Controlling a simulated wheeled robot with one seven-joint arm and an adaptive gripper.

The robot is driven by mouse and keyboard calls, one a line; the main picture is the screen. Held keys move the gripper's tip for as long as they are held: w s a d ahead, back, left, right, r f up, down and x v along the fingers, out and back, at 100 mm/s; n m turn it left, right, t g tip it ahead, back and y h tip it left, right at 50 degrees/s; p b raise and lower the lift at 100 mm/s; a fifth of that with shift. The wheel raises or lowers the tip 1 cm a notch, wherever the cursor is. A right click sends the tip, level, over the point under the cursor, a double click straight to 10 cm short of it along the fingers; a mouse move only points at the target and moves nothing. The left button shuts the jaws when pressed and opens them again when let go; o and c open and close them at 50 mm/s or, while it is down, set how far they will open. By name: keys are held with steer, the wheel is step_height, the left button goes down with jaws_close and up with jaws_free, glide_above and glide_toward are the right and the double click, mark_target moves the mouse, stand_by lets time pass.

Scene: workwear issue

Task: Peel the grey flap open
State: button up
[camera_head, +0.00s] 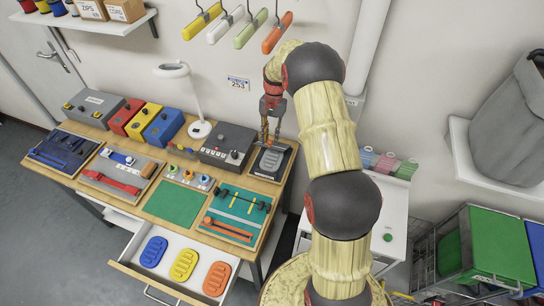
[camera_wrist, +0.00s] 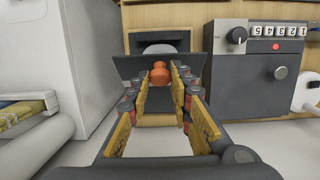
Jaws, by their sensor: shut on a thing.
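My gripper (camera_head: 270,136) reaches down at the back right corner of the workbench, over a dark tray (camera_head: 289,157) with a ridged grey pad (camera_head: 270,162). In the wrist view, my gripper (camera_wrist: 160,82) has its yellowish fingers on either side of a rounded orange tab (camera_wrist: 160,72). The tab sits against a dark grey panel (camera_wrist: 130,66), which looks like the grey flap and appears tilted up. Behind it is a dark frame with a paler grey piece (camera_wrist: 158,49) inside. The fingertip contact is partly hidden.
A dark box with a dial and counter (camera_wrist: 258,70) stands close beside the panel; it also shows in the head view (camera_head: 227,144). A white lamp (camera_head: 200,128) stands behind. An open drawer (camera_head: 133,268) holds blue, yellow and orange ridged pads. A white cabinet (camera_head: 385,215) is at right.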

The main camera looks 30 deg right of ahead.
steer(key=shift+w+d+r, duration=0.15)
steer(key=shift+w+d+r+p, duration=0.5)
steer(key=shift+w+d+r, duration=0.25)
steer(key=shift+d, duration=0.15)
steer(key=o, duration=0.9)
steer(key=r+p, duration=0.1)
steer(key=r, duration=0.2)
steer(key=s+a+r+p, duration=0.1)
steer(key=r+p, duration=0.1)
steer(key=r, duration=0.1)
steer(key=r+p, duration=0.2)
steer(key=r, duration=0.1)
steer(key=shift+s+a, duration=0.2)
steer(key=shift+a, duration=0.1)
stand_by(0.6)
